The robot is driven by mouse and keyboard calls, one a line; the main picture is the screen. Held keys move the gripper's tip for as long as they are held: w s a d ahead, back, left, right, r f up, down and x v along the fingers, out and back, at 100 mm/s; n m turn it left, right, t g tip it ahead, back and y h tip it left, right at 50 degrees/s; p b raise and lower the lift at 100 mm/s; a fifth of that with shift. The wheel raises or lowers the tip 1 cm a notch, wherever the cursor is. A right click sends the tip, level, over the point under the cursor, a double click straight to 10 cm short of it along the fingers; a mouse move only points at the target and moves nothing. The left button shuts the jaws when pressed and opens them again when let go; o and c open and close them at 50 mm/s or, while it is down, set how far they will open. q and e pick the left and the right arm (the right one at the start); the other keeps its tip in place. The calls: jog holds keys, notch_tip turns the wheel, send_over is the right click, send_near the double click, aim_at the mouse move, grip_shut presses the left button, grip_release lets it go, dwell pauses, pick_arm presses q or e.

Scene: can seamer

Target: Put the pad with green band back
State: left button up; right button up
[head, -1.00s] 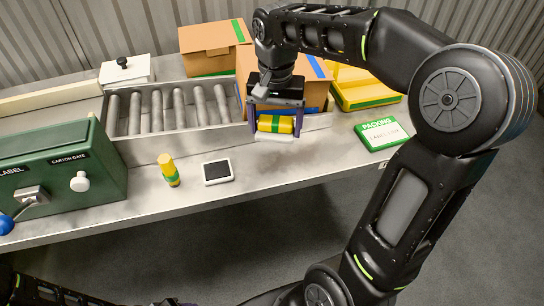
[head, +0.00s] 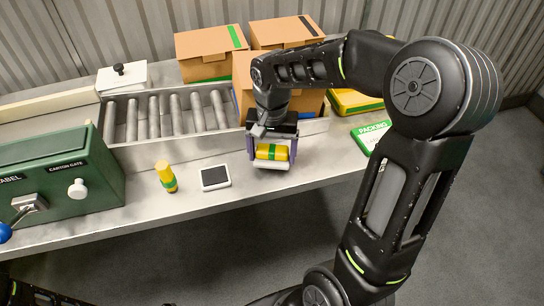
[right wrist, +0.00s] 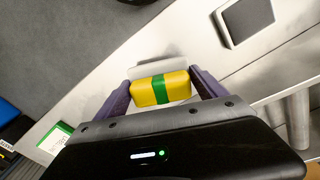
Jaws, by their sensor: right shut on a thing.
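The pad with green band (head: 265,151) is a yellow block with a green stripe around its middle and a white flat part (head: 272,166) along one side. My right gripper (head: 271,150) is shut on it, low over the front part of the bench, right of a small black-faced device. The right wrist view shows the yellow block (right wrist: 147,90) between the two purple fingers, with the white part (right wrist: 158,72) beyond it. I cannot tell whether the pad touches the bench. My left gripper is not in view.
A white-framed device (head: 214,177) and a yellow bottle with green band (head: 167,176) stand left on the bench (head: 215,200). A roller conveyor (head: 154,117) and cartons (head: 205,45) lie behind. A green machine (head: 60,180) is left, a green packing card (head: 369,136) right.

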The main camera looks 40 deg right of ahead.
aim_at(272, 150)
jog(key=shift+f, duration=1)
jog(key=shift+f, duration=0.15)
jog(key=o, duration=1.3)
jog(key=shift+c, duration=0.2)
notch_tip(272, 150, up, 12)
jog(key=shift+r, duration=0.2)
